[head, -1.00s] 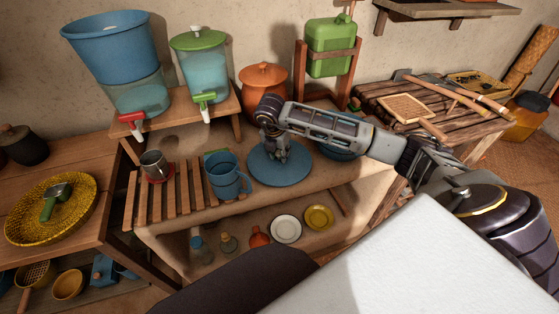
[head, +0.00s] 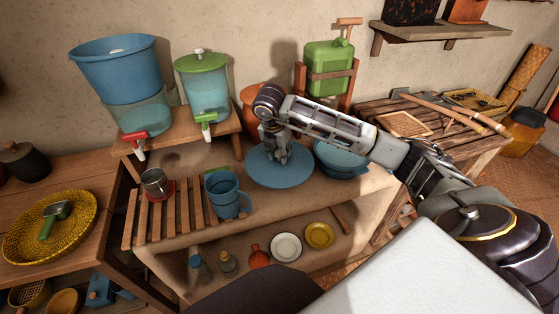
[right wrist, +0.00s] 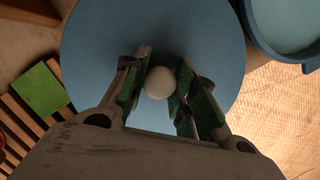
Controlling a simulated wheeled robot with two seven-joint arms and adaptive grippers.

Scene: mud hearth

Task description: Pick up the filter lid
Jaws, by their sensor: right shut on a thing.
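The filter lid (head: 262,172) is a flat blue disc with a pale round knob (right wrist: 158,83). My right gripper (head: 279,158) is above the lid, pointing down, shut on the knob with one finger on each side in the right wrist view. The lid appears level and slightly raised above the hearth top. The blue bucket-shaped filter (head: 116,70) has an open top and stands at the back left on a wooden stand. My left gripper is not in view.
Behind are an orange pot (head: 250,96), a green-lidded dispenser (head: 203,88) and a green canister (head: 328,68).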

